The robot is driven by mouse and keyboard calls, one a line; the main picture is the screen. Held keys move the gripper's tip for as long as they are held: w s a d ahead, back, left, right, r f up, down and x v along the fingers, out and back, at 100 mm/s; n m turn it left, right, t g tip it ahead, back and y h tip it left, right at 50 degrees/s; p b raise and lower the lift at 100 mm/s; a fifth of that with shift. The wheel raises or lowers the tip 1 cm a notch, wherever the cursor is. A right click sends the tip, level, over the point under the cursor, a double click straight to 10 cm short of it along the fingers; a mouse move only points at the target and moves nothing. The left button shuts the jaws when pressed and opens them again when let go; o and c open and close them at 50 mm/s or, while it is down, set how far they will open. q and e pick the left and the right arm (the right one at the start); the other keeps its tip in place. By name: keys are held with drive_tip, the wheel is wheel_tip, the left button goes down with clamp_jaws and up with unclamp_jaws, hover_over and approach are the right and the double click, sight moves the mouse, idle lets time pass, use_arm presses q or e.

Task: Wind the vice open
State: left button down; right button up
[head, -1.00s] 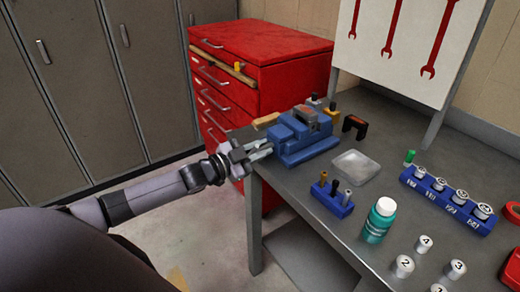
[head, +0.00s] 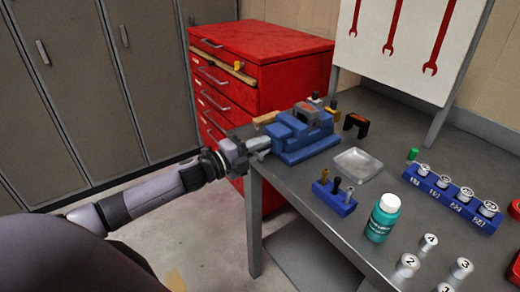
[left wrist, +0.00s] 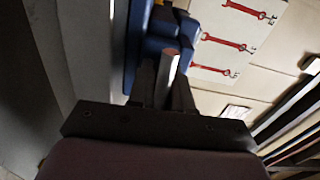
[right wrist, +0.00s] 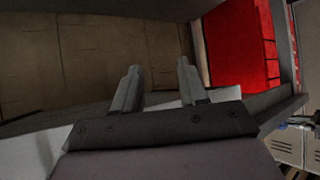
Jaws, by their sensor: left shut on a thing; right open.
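The blue vice (head: 302,148) stands at the left end of the grey workbench. My left gripper (head: 262,146) is at the vice's left end, in line with it. In the left wrist view a grey bar with a reddish end, the vice handle (left wrist: 169,66), lies between the fingers of my left gripper (left wrist: 164,88), which are shut on it. The vice body also shows there in blue (left wrist: 134,50). The rest of the handle is hidden by the gripper. My right gripper (right wrist: 158,80) is open and empty, away from the vice; the head view does not show it.
A red drawer cabinet (head: 285,75) stands behind the vice. On the bench (head: 300,215) are a clear dish (head: 358,165), a blue holder with small pegs (head: 335,200), a teal bottle (head: 381,218), a blue rack with silver weights (head: 450,203) and a black bracket (head: 355,124).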

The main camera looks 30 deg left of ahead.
use_arm(q)
drive_tip(key=shift+m+b, duration=0.35)
drive_tip(key=shift+m, duration=0.95)
drive_tip(key=c, duration=1.1)
unclamp_jaws()
drive_tip(key=shift+o, duration=0.2)
drive_tip(key=b+v, duration=0.1)
drive_tip(key=v, duration=0.6)
drive_tip(key=shift+s, duration=0.1)
